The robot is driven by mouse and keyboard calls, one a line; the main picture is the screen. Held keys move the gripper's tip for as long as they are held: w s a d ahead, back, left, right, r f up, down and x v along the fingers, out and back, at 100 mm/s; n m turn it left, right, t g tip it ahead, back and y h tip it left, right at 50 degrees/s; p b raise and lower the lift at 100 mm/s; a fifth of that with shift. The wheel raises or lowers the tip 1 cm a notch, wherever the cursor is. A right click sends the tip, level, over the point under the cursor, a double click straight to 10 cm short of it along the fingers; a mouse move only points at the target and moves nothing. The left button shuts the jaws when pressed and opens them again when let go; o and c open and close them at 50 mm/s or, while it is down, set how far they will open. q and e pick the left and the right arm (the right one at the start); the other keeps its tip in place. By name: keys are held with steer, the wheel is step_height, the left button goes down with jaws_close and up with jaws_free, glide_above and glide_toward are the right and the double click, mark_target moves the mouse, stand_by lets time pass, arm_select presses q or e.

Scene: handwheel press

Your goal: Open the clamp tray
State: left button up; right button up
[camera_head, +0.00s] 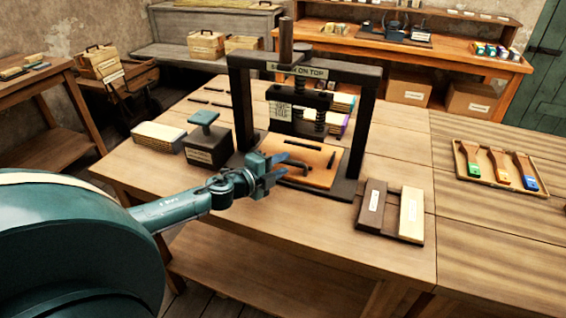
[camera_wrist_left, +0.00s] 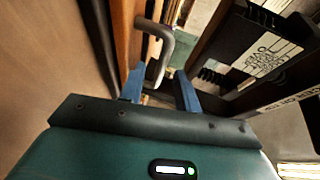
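The clamp tray (camera_head: 318,160), an orange-brown wooden board with a dark slot, sits at the base of the dark press (camera_head: 362,110). A grey bent handle (camera_head: 298,164) is at its near left side. The handle also shows in the left wrist view (camera_wrist_left: 166,42), beside the board's edge. My left gripper (camera_head: 280,170) is at the tray's near left side. Its blue fingers (camera_wrist_left: 160,88) are spread, with the end of the handle in line with the gap between them. I cannot tell whether they touch it. My right gripper is in neither view.
A dark block with a green knob (camera_head: 207,143) stands left of the press, close to my left arm. A two-tone board (camera_head: 375,208) lies to the right. A tray of coloured brushes (camera_head: 500,169) is farther right. The table's front is clear.

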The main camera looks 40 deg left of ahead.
arm_select(q)
steer(key=shift+w+d+f, duration=0.1)
steer(key=shift+w+d, duration=0.05)
steer(key=shift+w, duration=0.4)
steer(key=shift+c, duration=0.3)
jaws_close()
